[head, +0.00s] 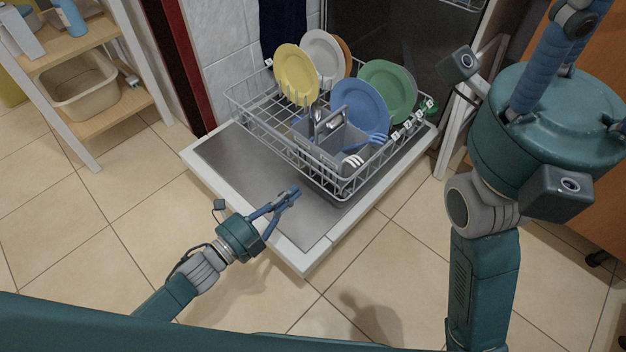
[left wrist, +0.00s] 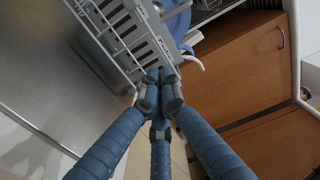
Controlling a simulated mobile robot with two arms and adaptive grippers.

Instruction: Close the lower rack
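The lower rack (head: 292,150) is pulled out over the lowered dishwasher door (head: 235,180). It holds several plates, including a yellow plate (head: 296,72), a blue plate (head: 360,108) and a green plate (head: 390,85), plus a grey cutlery basket (head: 325,148). My left gripper (head: 292,194) is above the door, just in front of the rack's near side. Its fingertips are together with nothing seen between them. In the left wrist view the fingertips (left wrist: 161,88) appear beside the rack's corner (left wrist: 135,65); contact cannot be told. My right gripper (head: 575,35) is raised at the right, fingertips cut off.
A wooden shelf (head: 75,45) with a beige tub (head: 82,88) stands at the left. A wooden cabinet (head: 590,200) is at the right, also in the left wrist view (left wrist: 238,68). Tiled floor (head: 95,235) in front of the door is clear.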

